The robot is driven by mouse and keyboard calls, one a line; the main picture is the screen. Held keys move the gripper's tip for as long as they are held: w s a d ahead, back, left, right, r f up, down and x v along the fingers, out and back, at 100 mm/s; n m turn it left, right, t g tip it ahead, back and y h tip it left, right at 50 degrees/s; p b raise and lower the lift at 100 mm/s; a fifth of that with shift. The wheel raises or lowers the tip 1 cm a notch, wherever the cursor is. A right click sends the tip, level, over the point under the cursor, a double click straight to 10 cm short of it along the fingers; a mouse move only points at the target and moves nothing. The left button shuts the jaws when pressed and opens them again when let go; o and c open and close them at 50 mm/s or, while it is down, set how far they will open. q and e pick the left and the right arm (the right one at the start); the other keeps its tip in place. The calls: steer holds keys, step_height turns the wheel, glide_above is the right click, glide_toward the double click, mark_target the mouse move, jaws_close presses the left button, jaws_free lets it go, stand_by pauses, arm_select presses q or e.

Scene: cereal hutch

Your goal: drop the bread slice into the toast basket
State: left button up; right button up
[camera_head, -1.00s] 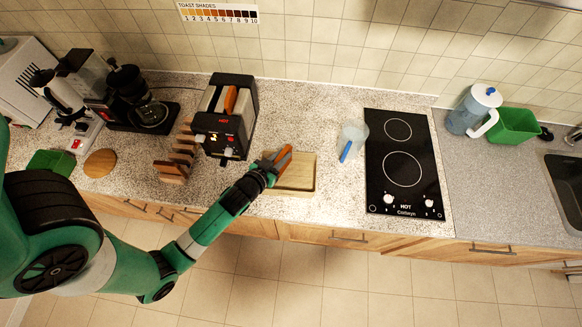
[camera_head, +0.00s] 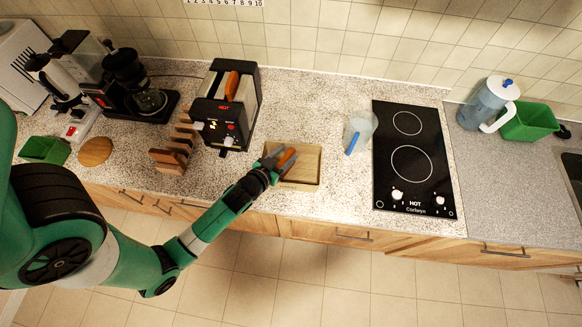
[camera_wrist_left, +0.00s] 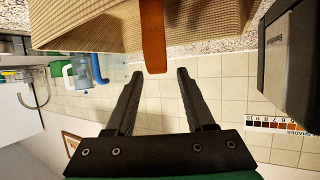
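The bread slice (camera_head: 287,157), an orange-brown strip seen edge-on, is at the left part of the toast basket (camera_head: 313,186), a tan rectangular box on the counter. My left gripper (camera_head: 277,161) is over the basket's left side, with its fingers around the slice in the head view. In the left wrist view the fingers (camera_wrist_left: 156,74) are spread wide, with a gap on each side of the slice (camera_wrist_left: 152,38). The slice's near end is about level with the fingertips and stands past the woven basket's rim (camera_wrist_left: 95,28). Whether it rests on the basket floor is hidden. My right gripper is not in view.
A black toaster (camera_head: 245,108) with another brown slice (camera_head: 231,85) stands behind left of the basket. A wooden rack (camera_head: 172,160) is to the left. A clear cup (camera_head: 360,128) and a black cooktop (camera_head: 411,160) are to the right.

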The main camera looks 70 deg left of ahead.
arm_select(q)
steer(key=v, duration=1.1)
steer(key=shift+s+d+b, duration=0.2)
steer(key=shift+b, duration=0.25)
